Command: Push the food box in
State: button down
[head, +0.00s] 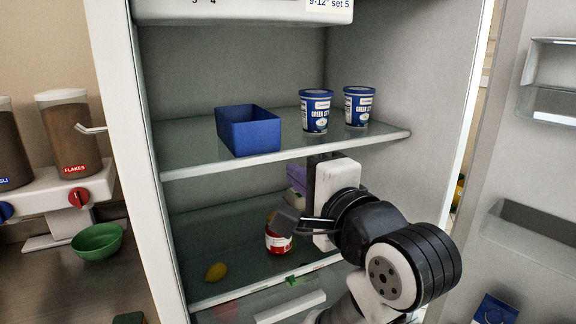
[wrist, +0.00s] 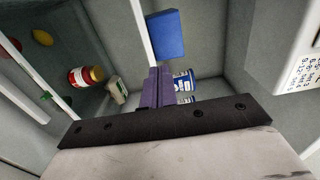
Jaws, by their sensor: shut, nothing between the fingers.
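The food box looks to be the open-topped blue box (head: 248,131) on the glass upper shelf (head: 190,151) of the fridge. Its near end is close to the shelf's front edge. In the wrist view the blue box (wrist: 166,36) is beyond the fingertips, apart from them. My gripper (head: 296,180) has purple fingers, shut and empty. In the head view they show lower than the box and to its right, partly hidden by the hand. In the wrist view the closed fingers (wrist: 158,72) are at the centre. Their exact height relative to the shelf is hard to tell.
Two blue-and-white tubs (head: 315,112) (head: 358,107) stand right of the box. A red jar (head: 278,242) and a yellow lemon (head: 216,271) are on the lower shelf. The open fridge door (head: 530,180) is at the right. The shelf behind the box looks clear.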

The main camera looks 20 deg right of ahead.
aim_at(258, 146)
jog(key=w+p, duration=0.1)
jog(key=w, duration=0.3)
jog(key=w+p, duration=0.1)
jog(key=w, duration=0.3)
jog(key=w+p, duration=0.1)
jog(key=w, duration=0.4)
jog(key=shift+a, duration=0.35)
jog(key=w+p, duration=0.1)
jog(key=w, duration=0.6)
jog(key=shift+a, duration=0.15)
jog(key=shift+s, duration=0.1)
